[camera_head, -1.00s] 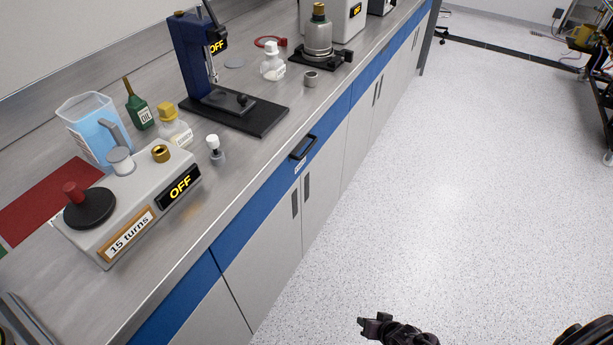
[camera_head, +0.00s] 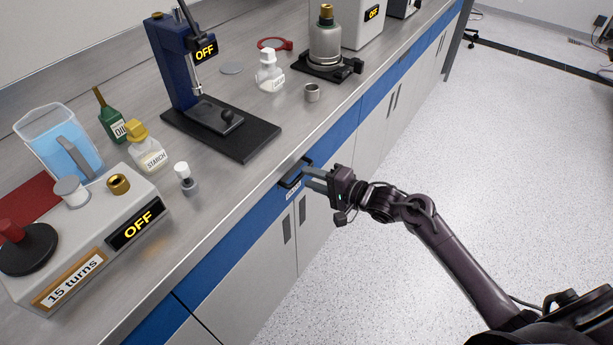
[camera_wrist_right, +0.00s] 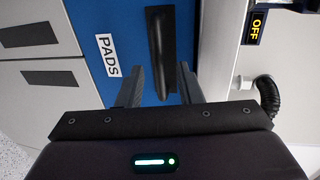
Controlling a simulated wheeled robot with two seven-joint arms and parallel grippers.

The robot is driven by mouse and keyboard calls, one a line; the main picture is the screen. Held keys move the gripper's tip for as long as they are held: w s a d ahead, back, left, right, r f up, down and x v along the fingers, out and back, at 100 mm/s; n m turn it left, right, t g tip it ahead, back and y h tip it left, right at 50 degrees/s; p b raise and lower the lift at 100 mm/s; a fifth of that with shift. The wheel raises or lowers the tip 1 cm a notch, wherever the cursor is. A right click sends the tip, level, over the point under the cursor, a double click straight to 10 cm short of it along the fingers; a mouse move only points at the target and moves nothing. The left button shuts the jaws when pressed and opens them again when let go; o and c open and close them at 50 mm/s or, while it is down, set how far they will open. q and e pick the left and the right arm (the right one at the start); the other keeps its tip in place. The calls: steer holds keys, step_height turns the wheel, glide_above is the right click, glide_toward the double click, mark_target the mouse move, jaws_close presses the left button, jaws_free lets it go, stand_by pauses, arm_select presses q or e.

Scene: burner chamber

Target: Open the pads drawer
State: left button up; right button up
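The pads drawer (camera_head: 262,222) is part of the blue band under the countertop. Its front looks flush with the band, so it stands shut. Its black bar handle (camera_head: 289,177) is partly hidden by my gripper in the head view. In the right wrist view the handle (camera_wrist_right: 160,45) runs upright on the blue front, beside a white PADS label (camera_wrist_right: 108,55). My right gripper (camera_head: 309,174) is at the handle. Its two fingers (camera_wrist_right: 160,82) are apart, one on each side of the handle's lower end, with gaps visible. My left gripper is not in view.
The steel countertop holds a grey box (camera_head: 95,235) marked OFF, a starch bottle (camera_head: 147,150), a white-capped vial (camera_head: 186,180) and a blue press (camera_head: 185,75) on a black base. Grey cupboard doors (camera_head: 270,260) lie below the drawer. The floor (camera_head: 450,170) to the right is clear.

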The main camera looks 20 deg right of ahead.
steer(key=shift+x, duration=1.1)
steer(key=shift+c, duration=0.2)
steer(key=shift+d+f, duration=0.1)
jaws_close()
